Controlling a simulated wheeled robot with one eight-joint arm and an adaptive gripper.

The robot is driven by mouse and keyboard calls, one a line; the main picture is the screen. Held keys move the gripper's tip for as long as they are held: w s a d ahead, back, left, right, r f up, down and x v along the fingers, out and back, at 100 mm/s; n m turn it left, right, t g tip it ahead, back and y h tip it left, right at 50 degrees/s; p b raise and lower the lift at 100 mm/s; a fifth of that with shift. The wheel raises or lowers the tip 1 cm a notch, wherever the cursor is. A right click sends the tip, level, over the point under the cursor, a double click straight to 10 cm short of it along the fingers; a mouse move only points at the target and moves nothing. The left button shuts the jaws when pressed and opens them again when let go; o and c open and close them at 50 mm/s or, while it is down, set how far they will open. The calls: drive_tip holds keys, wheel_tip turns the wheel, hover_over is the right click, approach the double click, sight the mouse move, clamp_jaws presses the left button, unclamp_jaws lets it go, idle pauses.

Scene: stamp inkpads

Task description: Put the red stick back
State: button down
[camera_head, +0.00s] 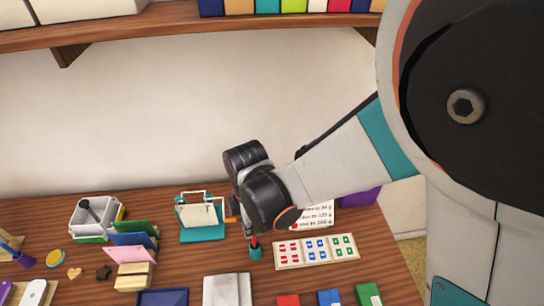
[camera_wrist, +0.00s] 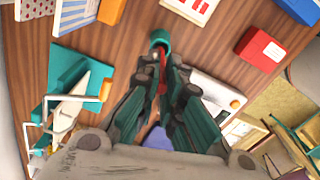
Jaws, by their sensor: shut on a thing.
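The red stick (camera_head: 254,241) is upright or nearly so below my gripper (camera_head: 251,232) in the head view. In the wrist view the red stick (camera_wrist: 163,66) lies between the two dark teal fingers of my gripper (camera_wrist: 163,78), which are shut on it. A small round teal piece (camera_head: 256,252) is at the stick's lower end, close to the table. It also shows in the wrist view (camera_wrist: 160,37). I cannot tell whether the stick stands in this piece or whether the piece is part of it. The fingers hide the stick's upper part.
A white board (camera_head: 346,254) with red, blue and green marks lies to the right. Red (camera_head: 288,300), blue (camera_head: 329,297) and green (camera_head: 368,293) blocks lie in front. A teal stand (camera_head: 203,236) is to the left. A written card (camera_head: 319,213) lies behind the board.

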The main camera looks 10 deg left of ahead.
sight(254, 235)
drive_tip(key=shift+f+b, duration=1.35)
drive_tip(key=shift+f, duration=0.8)
drive_tip(key=shift+f, duration=0.1)
drive_tip(key=c, duration=1.8)
unclamp_jaws()
drive_tip(key=shift+o, duration=0.2)
wheel_tip(254, 235, up, 12)
drive_tip(key=p, duration=0.8)
